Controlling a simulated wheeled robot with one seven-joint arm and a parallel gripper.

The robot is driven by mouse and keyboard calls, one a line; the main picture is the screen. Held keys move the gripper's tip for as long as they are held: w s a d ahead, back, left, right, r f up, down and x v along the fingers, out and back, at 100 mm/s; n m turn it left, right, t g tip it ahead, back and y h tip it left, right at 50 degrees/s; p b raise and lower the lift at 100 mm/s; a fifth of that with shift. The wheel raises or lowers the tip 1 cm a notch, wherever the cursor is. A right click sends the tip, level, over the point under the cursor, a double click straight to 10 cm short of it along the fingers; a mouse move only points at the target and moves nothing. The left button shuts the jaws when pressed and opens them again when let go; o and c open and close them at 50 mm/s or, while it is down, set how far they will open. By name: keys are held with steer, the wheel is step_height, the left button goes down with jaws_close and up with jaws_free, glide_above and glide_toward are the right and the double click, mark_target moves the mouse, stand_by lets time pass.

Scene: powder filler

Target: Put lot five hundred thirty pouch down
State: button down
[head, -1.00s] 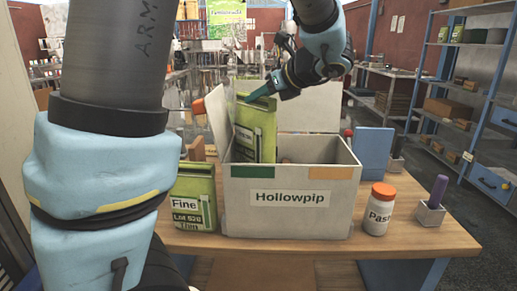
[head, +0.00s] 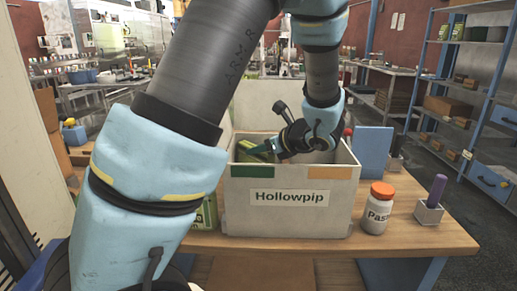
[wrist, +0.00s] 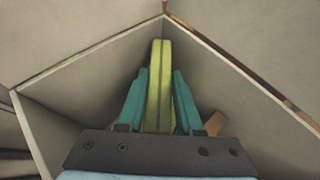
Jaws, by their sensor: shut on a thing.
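My gripper (head: 268,149) is down inside the open white box labelled Hollowpip (head: 290,215). It is shut on a green pouch (head: 250,152), whose top edge shows just inside the box's left part; the front wall hides the rest. No lot number is readable on it. In the wrist view the pouch (wrist: 160,85) stands edge-on between the two teal fingers, near a corner of the box walls (wrist: 85,75). I cannot tell whether it touches the box floor. A second green pouch (head: 206,214) stands on the table left of the box, mostly hidden by my arm.
A white jar with an orange lid (head: 377,208) and a small holder with a purple-handled item (head: 430,210) stand right of the box. A blue panel (head: 373,150) stands behind them. A small brown piece (wrist: 215,123) lies in the box near my right finger.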

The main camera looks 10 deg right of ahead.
steer(key=shift+f, duration=0.15)
steer(key=c, duration=0.6)
jaws_free()
steer(key=shift+o, duration=0.2)
steer(key=shift+r, duration=0.25)
steer(key=b+v, duration=0.1)
steer(key=v, duration=1.1)
steer(key=shift+d, duration=0.1)
